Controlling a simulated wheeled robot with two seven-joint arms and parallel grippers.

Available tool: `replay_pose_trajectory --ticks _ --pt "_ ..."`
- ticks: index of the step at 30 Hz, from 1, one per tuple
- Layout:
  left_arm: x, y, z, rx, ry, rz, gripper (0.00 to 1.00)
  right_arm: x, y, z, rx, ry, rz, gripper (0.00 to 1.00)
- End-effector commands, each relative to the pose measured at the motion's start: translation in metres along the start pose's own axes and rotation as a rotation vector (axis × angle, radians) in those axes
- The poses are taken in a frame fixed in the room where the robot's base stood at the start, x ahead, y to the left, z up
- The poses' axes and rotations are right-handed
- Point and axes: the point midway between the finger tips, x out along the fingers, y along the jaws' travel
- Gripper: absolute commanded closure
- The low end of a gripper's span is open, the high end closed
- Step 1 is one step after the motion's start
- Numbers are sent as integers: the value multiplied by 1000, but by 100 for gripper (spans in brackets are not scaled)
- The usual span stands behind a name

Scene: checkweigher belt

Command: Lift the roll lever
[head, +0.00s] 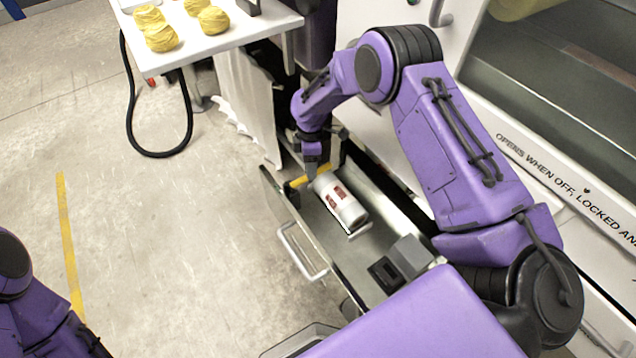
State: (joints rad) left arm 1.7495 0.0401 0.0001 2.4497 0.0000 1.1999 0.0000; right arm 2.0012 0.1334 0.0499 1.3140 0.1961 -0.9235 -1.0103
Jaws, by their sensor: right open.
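A yellow bar (299,182), which looks like the roll lever, shows at the far end of an open metal drawer (372,245). A white cylinder with red markings (340,202), perhaps the roll, lies in the drawer just in front of the bar. My right gripper (312,170) points down over the far end of the drawer, right at the yellow bar. It is open, and its fingers hide part of the bar. I cannot tell whether they touch it. My left arm (35,315) shows only at the lower left edge; its gripper is out of view.
A grey block with a dark face (400,262) sits in the drawer's near part. The drawer has a front handle (303,252). A white table (215,45) with several yellow wrapped items stands at the top, a black cable loop (135,140) hanging beside it.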

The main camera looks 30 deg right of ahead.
Motion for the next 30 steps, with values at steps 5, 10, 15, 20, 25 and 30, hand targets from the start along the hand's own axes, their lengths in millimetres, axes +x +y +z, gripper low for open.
replay_pose_trajectory --ticks 5,10,15,20,25,30 --pt "46 4 19 0 0 0 53 -39 39 9 -343 -74 -53 53" --pt "49 4 20 0 0 0 53 -56 44 16 -448 -105 -81 53" --pt "51 5 21 0 0 0 53 -25 41 21 -448 -107 -87 53" --pt "54 5 22 0 0 0 53 12 38 25 -448 -107 -86 53" --pt "55 5 23 0 0 0 53 36 37 28 -447 -107 -84 53" --pt "55 5 23 0 0 0 53 42 37 29 -446 -106 -83 53"
